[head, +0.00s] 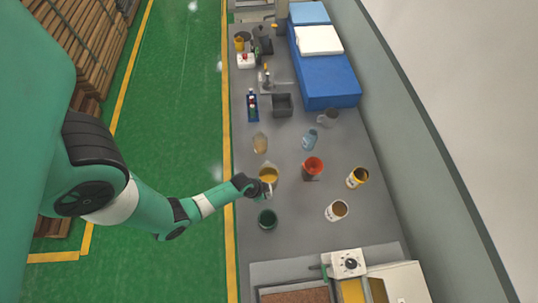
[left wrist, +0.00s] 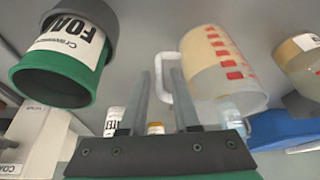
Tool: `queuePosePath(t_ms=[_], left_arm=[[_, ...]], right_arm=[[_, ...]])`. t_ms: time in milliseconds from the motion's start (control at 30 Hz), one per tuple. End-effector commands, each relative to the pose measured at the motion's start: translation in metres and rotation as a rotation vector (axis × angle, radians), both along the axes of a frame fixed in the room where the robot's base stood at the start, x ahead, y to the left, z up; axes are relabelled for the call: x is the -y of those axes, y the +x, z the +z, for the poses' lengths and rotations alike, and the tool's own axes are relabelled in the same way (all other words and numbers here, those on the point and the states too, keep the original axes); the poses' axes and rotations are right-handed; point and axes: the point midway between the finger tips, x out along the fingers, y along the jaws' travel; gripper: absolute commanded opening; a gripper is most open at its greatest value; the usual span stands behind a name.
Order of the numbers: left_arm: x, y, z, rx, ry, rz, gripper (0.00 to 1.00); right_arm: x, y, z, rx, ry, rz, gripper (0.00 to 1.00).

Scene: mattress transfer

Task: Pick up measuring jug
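The measuring jug (head: 269,174) stands on the grey table near its left edge, with yellowish contents. In the left wrist view the jug (left wrist: 222,65) is pale and translucent with red marks, and its white handle (left wrist: 164,72) faces my gripper. My left gripper (head: 264,190) is beside the jug on its near side. In the left wrist view its fingers (left wrist: 160,78) are apart, with the handle showing between their tips. I cannot tell whether a finger touches the handle. My right gripper is in neither view.
A green container (head: 267,219) stands just nearer than the jug. An amber vessel (head: 260,143) is beyond it, and a red-topped container (head: 313,166) is to its right.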

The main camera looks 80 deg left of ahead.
Motion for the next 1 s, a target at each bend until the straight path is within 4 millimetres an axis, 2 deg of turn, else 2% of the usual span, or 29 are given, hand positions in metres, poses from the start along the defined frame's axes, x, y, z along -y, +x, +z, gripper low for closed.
queuePosePath(t_ms=[33,100,367,533,567,1000], left_arm=[[-0.001,0.004,-0.011,0.000,0.000,-0.001,0.30],[-0.001,0.007,-0.018,0.001,0.000,-0.001,0.30],[-0.001,0.009,-0.021,0.002,0.001,0.000,0.30],[-0.001,0.009,-0.020,0.002,0.001,0.000,0.03],[-0.002,0.009,-0.020,0.002,0.001,0.000,0.00],[-0.002,0.009,-0.020,0.002,0.001,0.000,0.00]], right_arm=[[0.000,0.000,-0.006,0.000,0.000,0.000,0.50],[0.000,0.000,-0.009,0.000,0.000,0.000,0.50],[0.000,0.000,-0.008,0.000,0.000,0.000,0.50],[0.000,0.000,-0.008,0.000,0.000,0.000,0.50],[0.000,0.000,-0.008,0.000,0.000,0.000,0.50],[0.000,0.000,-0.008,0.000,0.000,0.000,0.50]])
